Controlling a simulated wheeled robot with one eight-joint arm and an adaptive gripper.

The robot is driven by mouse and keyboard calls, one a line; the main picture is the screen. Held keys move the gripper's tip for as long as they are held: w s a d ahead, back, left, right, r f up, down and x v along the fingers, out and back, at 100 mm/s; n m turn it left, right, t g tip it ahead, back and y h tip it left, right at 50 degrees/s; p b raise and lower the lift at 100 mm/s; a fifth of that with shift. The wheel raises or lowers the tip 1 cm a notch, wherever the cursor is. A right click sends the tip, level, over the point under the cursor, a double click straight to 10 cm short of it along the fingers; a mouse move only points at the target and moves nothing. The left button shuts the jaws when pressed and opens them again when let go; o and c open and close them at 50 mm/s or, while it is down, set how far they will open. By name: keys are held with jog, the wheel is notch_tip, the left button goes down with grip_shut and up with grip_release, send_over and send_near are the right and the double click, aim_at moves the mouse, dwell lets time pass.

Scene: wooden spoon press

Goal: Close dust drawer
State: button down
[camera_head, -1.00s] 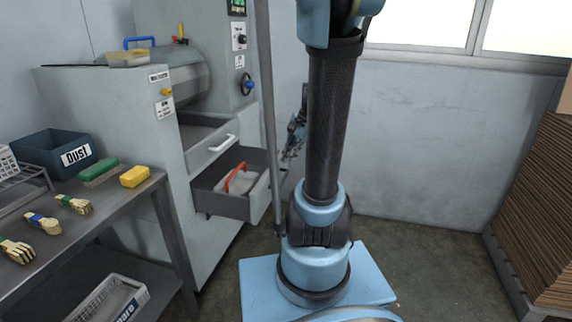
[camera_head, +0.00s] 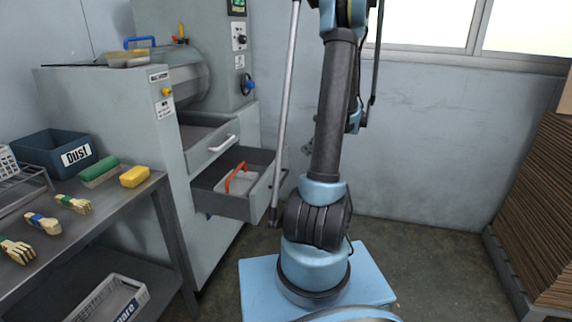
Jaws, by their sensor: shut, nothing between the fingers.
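The drawer (camera_head: 222,205) low in the grey machine (camera_head: 120,110) stands pulled out, its inside visible. A pale pan with an orange handle (camera_head: 240,176) lies in it. The drawer's front panel (camera_head: 279,178) faces right, towards my arm, and its outer face is mostly turned away. My arm stands right of the open drawer.
Stacked brown boards (camera_head: 540,200) stand at the right. Floor between my base and the boards is clear.

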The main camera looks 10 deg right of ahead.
jog(key=d+f, duration=0.1)
jog(key=m, duration=0.1)
send_near(278, 167)
notch_tip(278, 167, down, 4)
jog(key=a, duration=0.1)
jog(key=shift+w+a, duration=0.7)
jog(key=shift+w, duration=0.2)
